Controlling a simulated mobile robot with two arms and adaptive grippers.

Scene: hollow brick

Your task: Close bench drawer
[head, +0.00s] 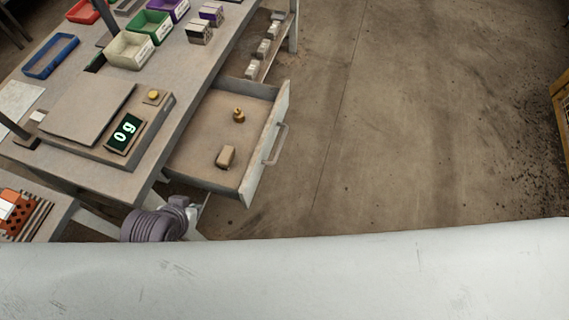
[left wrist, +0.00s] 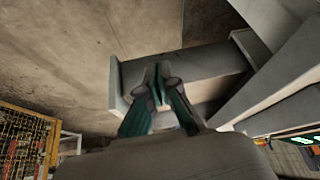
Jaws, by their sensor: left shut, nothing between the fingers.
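The bench drawer (head: 256,151) is pulled out from the right side of the bench (head: 92,178). Its front panel has a bar handle (head: 275,145) on the outside. A small brass weight (head: 239,115) and a beige block (head: 226,157) lie in it. My left gripper (left wrist: 160,92) shows in the left wrist view with its teal fingers together and nothing between them. Beyond the fingers is a grey box-like part, apparently the drawer (left wrist: 190,68); I cannot tell whether they touch. In the head view the left fingers are hidden. My right gripper is not seen.
A scale (head: 125,133) reading 0 g and several coloured bins, such as a green bin (head: 150,24), stand on the bench. A low shelf (head: 262,64) holds small blocks beyond the drawer. The floor (head: 400,130) right of the drawer is clear.

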